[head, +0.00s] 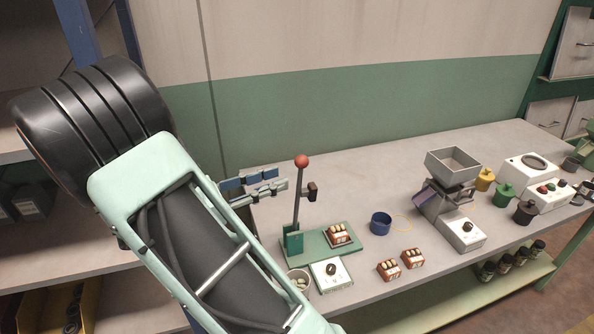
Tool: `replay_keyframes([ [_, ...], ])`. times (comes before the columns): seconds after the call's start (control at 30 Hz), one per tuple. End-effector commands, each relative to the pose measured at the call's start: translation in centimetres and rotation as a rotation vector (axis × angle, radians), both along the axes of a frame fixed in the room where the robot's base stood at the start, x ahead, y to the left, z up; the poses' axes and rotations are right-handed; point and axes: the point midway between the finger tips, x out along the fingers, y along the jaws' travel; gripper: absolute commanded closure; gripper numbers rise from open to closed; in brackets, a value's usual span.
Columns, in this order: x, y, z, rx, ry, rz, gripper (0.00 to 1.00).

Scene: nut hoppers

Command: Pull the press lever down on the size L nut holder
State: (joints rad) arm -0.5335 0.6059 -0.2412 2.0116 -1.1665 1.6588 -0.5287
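The press lever (298,195) is a thin dark rod with a red ball on top. It stands nearly upright on the green press (292,241). A dark block sits just right of the rod. A small red-brown nut holder (339,236) with pale nuts lies on the press's green base plate, right of the lever. No size mark is readable. My arm fills the left foreground. What appears to be my gripper (284,186) shows beyond it as pale green bars with blue-grey pieces, just left of the lever. Its fingertips are too small to read, and contact is unclear.
Two more nut holders (388,270) (412,258) lie on the grey bench, front right of the press. A white dial box (331,274), a nut bowl (299,280) and a blue ring-shaped container (381,223) stand near it. A metal hopper (453,163) stands further right.

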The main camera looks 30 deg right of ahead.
Motion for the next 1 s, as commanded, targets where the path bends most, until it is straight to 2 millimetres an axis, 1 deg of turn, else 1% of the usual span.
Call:
replay_keyframes([
  [0.03,-0.2,-1.2,0.1,-0.001,0.0,-0.005,0.75],
  [0.2,-0.4,-4.3,0.1,0.0,0.002,-0.004,0.75],
  [0.3,-0.4,-5.7,0.0,0.001,0.001,-0.002,0.75],
  [0.4,-0.5,-6.7,0.0,0.0,0.0,-0.003,0.75],
  [0.53,-0.5,-7.4,0.0,0.001,0.001,-0.001,0.75],
  [0.8,-0.5,-7.4,0.0,0.001,0.001,-0.001,0.76],
  [1.0,-0.5,-7.4,0.0,0.0,0.001,-0.001,0.98],
])
